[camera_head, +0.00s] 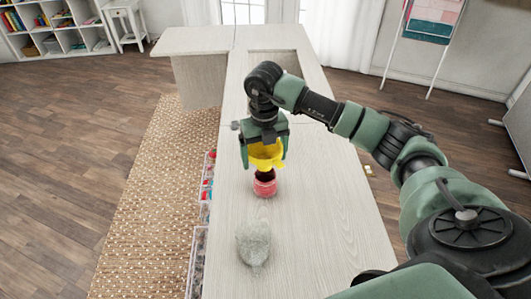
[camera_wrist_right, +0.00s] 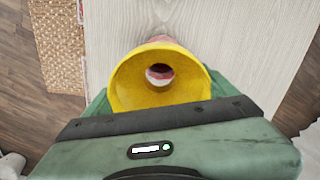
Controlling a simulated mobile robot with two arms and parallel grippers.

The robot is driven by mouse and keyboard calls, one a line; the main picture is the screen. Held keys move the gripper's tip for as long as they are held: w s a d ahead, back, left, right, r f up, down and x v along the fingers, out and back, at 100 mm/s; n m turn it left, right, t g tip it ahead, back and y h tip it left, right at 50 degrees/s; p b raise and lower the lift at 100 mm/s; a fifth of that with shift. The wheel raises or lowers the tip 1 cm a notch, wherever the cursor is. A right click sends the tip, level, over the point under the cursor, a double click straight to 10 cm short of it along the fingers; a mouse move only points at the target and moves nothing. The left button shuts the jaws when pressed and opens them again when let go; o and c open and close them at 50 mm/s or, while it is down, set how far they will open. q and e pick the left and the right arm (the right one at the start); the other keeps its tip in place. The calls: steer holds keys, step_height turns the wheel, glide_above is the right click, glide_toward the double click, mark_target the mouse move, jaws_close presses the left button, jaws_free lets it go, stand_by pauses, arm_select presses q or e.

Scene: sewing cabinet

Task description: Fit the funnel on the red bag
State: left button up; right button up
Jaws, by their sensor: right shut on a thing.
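My right gripper (camera_head: 265,150) is shut on the yellow funnel (camera_head: 265,155), which also shows in the right wrist view (camera_wrist_right: 128,92) with its wide mouth facing the camera. The red bag (camera_head: 265,188) stands on the wooden cabinet top, directly below the funnel. Its upper part looks dark. A reddish strip of the bag (camera_wrist_right: 160,39) shows past the funnel's far rim in the wrist view, and red and white show through the funnel's hole. I cannot tell whether the spout touches the bag or is inside it. My left gripper is not in view.
A greyish translucent bag (camera_head: 254,243) sits on the nearer part of the cabinet top (camera_head: 318,210). Clear bins with colored items (camera_head: 208,180) line the cabinet's left side. The top right of the bags is clear. A recess (camera_head: 275,62) lies farther back.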

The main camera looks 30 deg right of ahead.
mark_target(266, 170)
steer(key=shift+w+d+f+m, duration=0.15)
steer(key=shift+d+f+m, duration=0.1)
steer(key=shift+m, duration=0.45)
steer(key=shift+f, duration=0.15)
steer(key=shift+f+b, duration=2.25)
steer(key=shift+f, duration=0.7)
steer(key=shift+f, duration=0.25)
steer(key=o, duration=1.1)
steer(key=shift+o, duration=0.2)
steer(key=shift+r+b, duration=0.55)
steer(key=shift+r, duration=3.35)
steer(key=shift+f, duration=0.1)
